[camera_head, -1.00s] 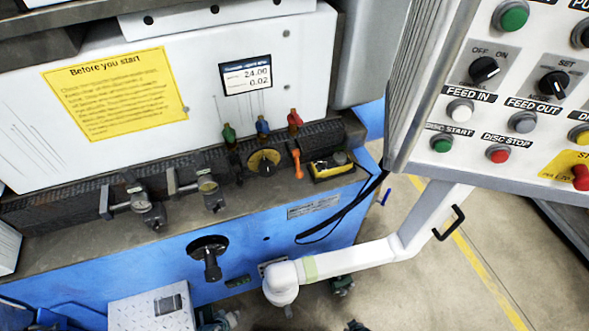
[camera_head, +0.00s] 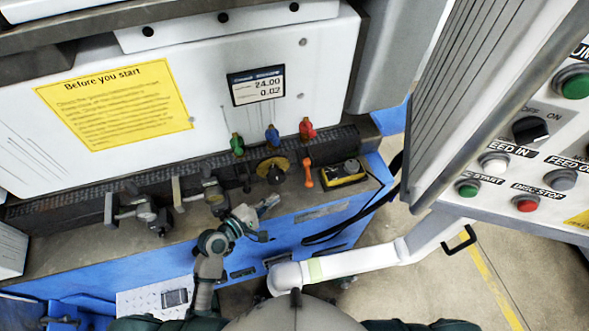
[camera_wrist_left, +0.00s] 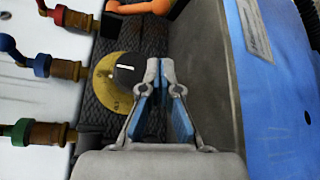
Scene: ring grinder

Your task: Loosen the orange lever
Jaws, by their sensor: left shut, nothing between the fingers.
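The orange lever (camera_head: 308,173) hangs down below the red valve handle on the machine's dark ledge. In the left wrist view the lever (camera_wrist_left: 140,7) shows at the top edge, partly cut off. My left gripper (camera_head: 272,202) is in front of the ledge, below and to the left of the lever and apart from it. In the left wrist view my left gripper's fingertips (camera_wrist_left: 161,66) are together, with nothing between them. They point toward the top, beside the black knob on the yellow dial (camera_wrist_left: 117,78). My right gripper is not in view.
Red (camera_head: 307,129), blue (camera_head: 272,135) and green (camera_head: 237,144) valves stand above the ledge. A yellow-and-black device (camera_head: 342,174) sits right of the lever. The control panel (camera_head: 520,170) and its white support arm (camera_head: 365,260) are on the right. Clamps (camera_head: 140,208) stand left.

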